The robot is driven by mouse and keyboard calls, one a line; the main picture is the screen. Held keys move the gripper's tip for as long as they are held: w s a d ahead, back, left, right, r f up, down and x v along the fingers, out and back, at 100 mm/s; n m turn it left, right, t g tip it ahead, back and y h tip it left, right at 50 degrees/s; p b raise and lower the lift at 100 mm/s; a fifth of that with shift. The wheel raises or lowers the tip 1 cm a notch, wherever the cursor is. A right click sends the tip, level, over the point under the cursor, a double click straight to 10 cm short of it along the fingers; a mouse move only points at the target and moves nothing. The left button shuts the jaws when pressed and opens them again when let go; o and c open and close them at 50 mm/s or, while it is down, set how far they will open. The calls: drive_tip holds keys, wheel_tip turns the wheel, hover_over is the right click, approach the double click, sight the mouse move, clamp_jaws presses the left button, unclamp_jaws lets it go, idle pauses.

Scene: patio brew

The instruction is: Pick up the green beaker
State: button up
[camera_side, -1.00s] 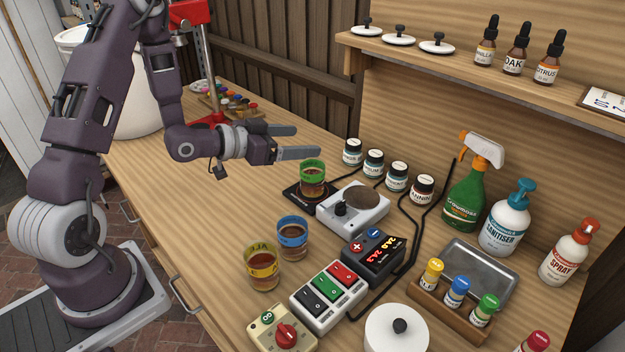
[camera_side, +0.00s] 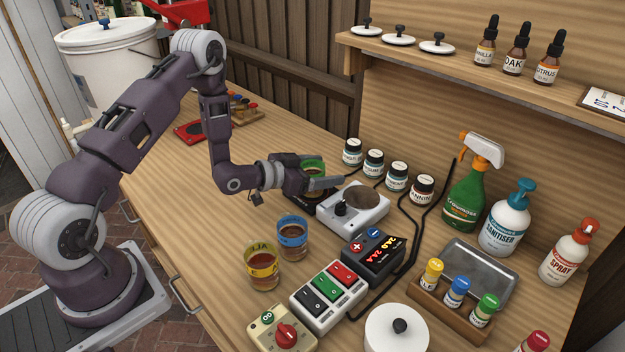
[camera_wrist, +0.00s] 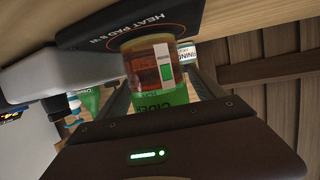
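The green beaker (camera_side: 313,163) stands on the black heat pad (camera_side: 303,205), with its lower part largely hidden by my gripper in the side view. It has a green band and amber liquid. My gripper (camera_side: 318,174) reaches it low from the left, with its near finger passing in front of the beaker. In the wrist view the beaker (camera_wrist: 160,75) sits between the two fingers of my gripper (camera_wrist: 163,88), with a narrow gap visible on either side. My gripper looks open around it, and the beaker still rests on the pad (camera_wrist: 130,22).
A white stirrer-like device (camera_side: 353,212) stands just right of the pad. Blue (camera_side: 292,238) and yellow (camera_side: 261,267) beakers stand in front.

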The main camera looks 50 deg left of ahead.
drive_tip(key=c, duration=1.5)
drive_tip(key=shift+r, duration=0.15)
